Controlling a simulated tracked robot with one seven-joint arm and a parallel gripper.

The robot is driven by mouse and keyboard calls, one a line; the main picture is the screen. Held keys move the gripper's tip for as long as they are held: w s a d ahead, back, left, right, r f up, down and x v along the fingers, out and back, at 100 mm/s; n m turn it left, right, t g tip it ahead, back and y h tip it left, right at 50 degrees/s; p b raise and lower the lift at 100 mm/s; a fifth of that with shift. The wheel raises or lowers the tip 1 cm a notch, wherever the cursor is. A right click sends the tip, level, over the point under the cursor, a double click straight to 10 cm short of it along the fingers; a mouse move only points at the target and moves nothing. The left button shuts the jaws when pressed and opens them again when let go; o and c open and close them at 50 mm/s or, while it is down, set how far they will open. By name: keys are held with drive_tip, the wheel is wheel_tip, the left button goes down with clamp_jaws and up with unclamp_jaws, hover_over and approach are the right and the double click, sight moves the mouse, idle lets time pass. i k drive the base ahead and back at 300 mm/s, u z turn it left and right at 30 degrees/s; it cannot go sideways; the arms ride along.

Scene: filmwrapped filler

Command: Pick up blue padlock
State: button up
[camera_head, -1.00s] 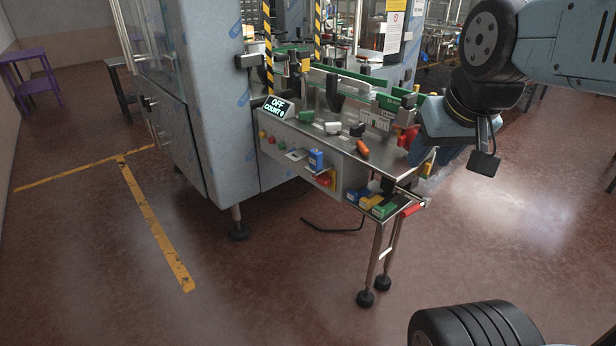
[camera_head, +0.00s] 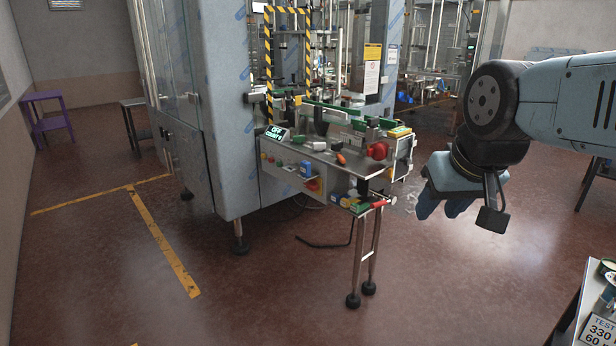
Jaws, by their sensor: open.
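Two small blue things are on the machine's workstation, and both are too small to tell for sure which is the padlock. One blue block (camera_head: 306,168) is on the front control panel, just above a red and yellow switch (camera_head: 313,185). Another blue piece (camera_head: 344,200) lies on a small low shelf, beside a green piece (camera_head: 360,207) and a red piece (camera_head: 379,204). My gripper (camera_head: 443,209) hangs in the air to the right of the workstation, apart from both blue things. It is open, pointing down, with nothing seen in it.
The steel worktop (camera_head: 350,165) holds several small parts and a red knob (camera_head: 378,150). Thin shelf legs (camera_head: 366,255) stand on the floor below. A table (camera_head: 580,305) with a test sign is at the lower right. The floor in front is clear.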

sight(305, 167)
drive_tip(key=u, duration=0.65)
drive_tip(key=i, duration=1.5)
drive_tip(key=z, duration=0.05)
